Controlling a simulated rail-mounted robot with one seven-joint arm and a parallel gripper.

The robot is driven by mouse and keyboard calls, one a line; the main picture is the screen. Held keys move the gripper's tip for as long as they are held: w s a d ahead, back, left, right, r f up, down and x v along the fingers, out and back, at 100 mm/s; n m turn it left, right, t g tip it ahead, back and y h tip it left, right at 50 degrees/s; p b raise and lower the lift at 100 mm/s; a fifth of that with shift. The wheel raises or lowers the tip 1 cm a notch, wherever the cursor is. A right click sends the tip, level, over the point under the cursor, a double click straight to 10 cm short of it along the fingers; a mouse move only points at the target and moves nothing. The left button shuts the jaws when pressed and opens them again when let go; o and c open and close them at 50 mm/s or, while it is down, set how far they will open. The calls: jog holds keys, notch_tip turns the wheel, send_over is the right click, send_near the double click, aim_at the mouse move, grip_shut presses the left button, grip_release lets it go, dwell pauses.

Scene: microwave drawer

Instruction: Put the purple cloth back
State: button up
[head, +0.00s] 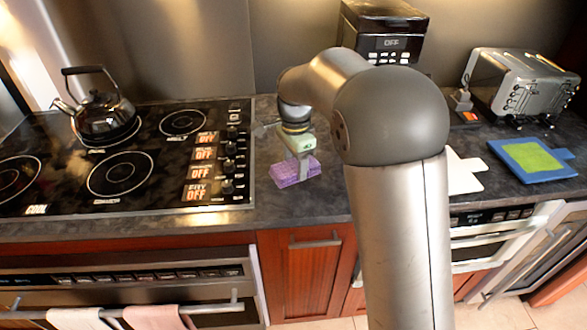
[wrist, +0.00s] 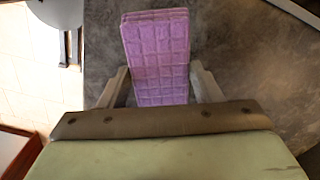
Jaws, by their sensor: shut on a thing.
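The purple cloth (head: 296,172) is a folded, quilted-looking block with a grid pattern. It shows over the dark countertop just right of the stove in the head view. In the wrist view the purple cloth (wrist: 158,55) sits between the two fingers and extends away from my gripper. My gripper (head: 303,164) is shut on the cloth from above; its fingers also show in the wrist view (wrist: 160,88) on either side of it. I cannot tell whether the cloth touches the counter or hangs slightly above it.
The black stove (head: 150,150) with a kettle (head: 104,117) is at left. A coffee machine (head: 388,30) stands behind my arm. A toaster (head: 518,84), a white board (head: 464,172) and a blue-green board (head: 533,159) are at right. Towels (head: 155,317) hang on the oven handle below.

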aim_at(294, 172)
jog(key=shift+w+a+f, duration=0.15)
jog(key=shift+w+f, duration=0.15)
jog(key=shift+f, duration=0.15)
jog(key=shift+w+f, duration=0.1)
jog(key=shift+f, duration=1.5)
jog(key=shift+f, duration=0.15)
jog(key=o, duration=1.1)
